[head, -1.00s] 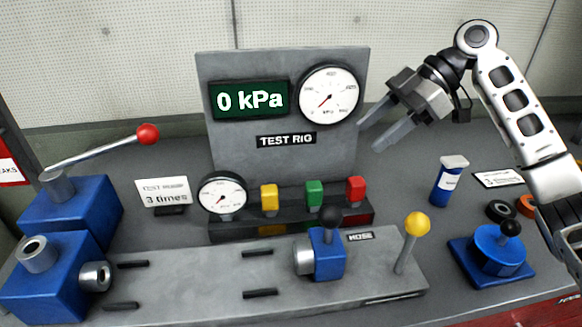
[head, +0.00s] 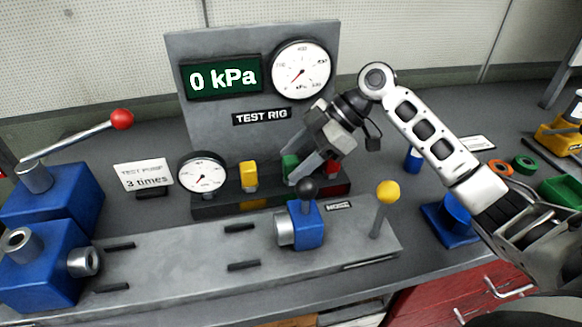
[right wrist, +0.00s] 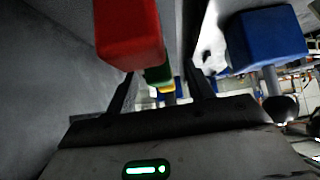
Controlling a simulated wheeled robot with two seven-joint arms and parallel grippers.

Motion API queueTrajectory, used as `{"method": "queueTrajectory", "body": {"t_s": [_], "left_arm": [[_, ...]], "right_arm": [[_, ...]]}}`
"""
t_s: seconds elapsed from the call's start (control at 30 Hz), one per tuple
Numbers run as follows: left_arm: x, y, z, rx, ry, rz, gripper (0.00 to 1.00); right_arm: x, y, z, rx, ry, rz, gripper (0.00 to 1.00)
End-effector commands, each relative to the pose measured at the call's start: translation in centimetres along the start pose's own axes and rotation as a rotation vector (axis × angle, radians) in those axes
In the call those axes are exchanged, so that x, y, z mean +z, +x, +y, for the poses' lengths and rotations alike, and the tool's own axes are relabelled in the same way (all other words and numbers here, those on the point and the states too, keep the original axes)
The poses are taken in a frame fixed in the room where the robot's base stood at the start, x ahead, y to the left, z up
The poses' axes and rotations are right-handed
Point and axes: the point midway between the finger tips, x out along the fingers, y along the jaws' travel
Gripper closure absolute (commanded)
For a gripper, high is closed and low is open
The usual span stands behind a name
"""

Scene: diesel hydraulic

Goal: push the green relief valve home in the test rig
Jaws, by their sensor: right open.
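The green relief valve (head: 289,163) stands in the manifold row of the test rig (head: 235,110), between a yellow valve (head: 249,175) and a red valve (head: 333,167). My right gripper (head: 288,167) is open, its fingers reaching in from the right at the green valve and partly covering it. In the right wrist view the green valve (right wrist: 158,75) shows between the open fingers, with the red valve (right wrist: 128,35) close above the left finger. I cannot tell whether a finger touches the green valve. How deep it sits is hidden. My left gripper is not in view.
A blue block with a black knob (head: 306,225) stands just in front of the manifold, below my gripper. A yellow-knobbed lever (head: 387,195) rises to its right. The display (head: 222,77) reads 0 kPa. A red-handled pump (head: 50,200) stands at left.

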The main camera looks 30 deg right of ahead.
Motion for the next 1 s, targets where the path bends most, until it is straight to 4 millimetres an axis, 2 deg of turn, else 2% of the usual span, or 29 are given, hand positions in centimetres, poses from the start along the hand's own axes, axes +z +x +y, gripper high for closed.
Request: {"method": "queueTrajectory", "body": {"t_s": [0.13, 0.37, 0.4, 0.57, 1.0], "left_arm": [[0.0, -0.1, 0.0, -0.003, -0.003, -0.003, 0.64], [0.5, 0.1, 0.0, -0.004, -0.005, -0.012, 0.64], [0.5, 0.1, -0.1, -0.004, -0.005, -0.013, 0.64], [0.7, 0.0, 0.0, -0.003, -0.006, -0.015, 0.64], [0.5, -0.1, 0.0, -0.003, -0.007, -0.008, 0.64]], "right_arm": [[-0.1, 1.4, 0.0, 0.0, -0.001, 0.001, 0.47], [0.0, 1.7, 0.1, 0.001, -0.001, 0.0, 0.47], [0.0, 1.6, 0.1, 0.001, -0.001, 0.0, 0.53], [0.0, 1.6, 0.1, 0.001, -0.001, 0.0, 0.97], [-0.5, 1.1, 0.1, 0.003, -0.003, 0.001, 0.99]]}}
